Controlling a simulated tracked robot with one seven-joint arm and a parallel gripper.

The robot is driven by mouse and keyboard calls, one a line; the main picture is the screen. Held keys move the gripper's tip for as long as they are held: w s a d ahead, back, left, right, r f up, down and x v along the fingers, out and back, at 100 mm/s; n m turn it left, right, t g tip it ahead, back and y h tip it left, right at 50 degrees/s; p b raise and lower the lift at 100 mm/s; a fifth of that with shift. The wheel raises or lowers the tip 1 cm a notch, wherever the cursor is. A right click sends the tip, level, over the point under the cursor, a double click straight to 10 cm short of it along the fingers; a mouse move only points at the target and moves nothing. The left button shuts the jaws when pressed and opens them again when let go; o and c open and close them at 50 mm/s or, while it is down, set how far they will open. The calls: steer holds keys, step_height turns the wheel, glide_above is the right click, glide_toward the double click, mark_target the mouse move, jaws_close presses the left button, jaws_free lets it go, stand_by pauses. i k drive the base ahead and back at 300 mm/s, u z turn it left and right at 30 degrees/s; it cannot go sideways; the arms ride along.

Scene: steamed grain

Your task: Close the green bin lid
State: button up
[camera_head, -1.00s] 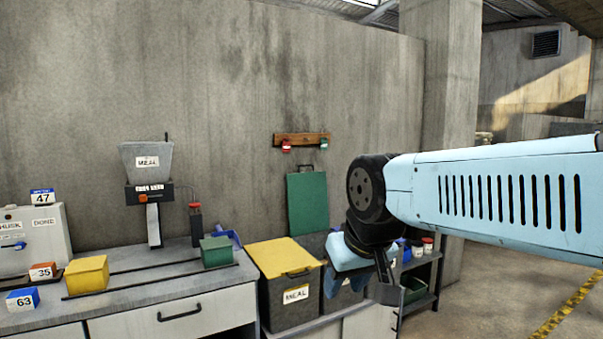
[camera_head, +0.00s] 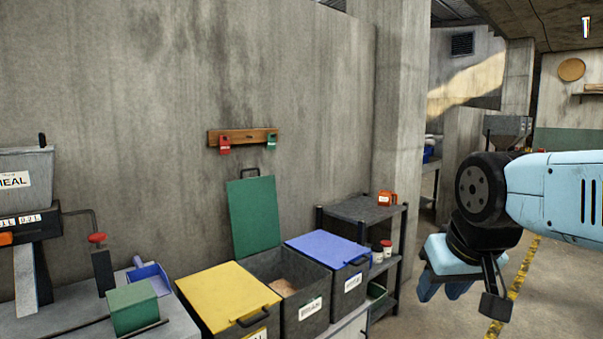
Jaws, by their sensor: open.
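The green bin lid (camera_head: 253,215) stands upright, swung open against the concrete wall, with a dark handle at its top edge. It belongs to the grey middle bin (camera_head: 305,306), whose label is only partly legible and which holds tan grain (camera_head: 283,288).
A shut yellow-lidded bin (camera_head: 228,298) stands left of the open bin, a shut blue-lidded bin (camera_head: 330,250) right of it. A dark shelf stand (camera_head: 362,210) carries a red-orange container (camera_head: 387,198). A wooden rack (camera_head: 243,137) with tags hangs above the lid. Floor at right is clear.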

mark_target(254, 219)
steer(key=z, duration=0.05)
steer(key=i, duration=1.6)
steer(key=u, duration=0.7)
steer(key=k, duration=0.85)
steer(key=u, duration=0.25)
steer(key=i, duration=0.85)
steer(key=z, duration=0.1)
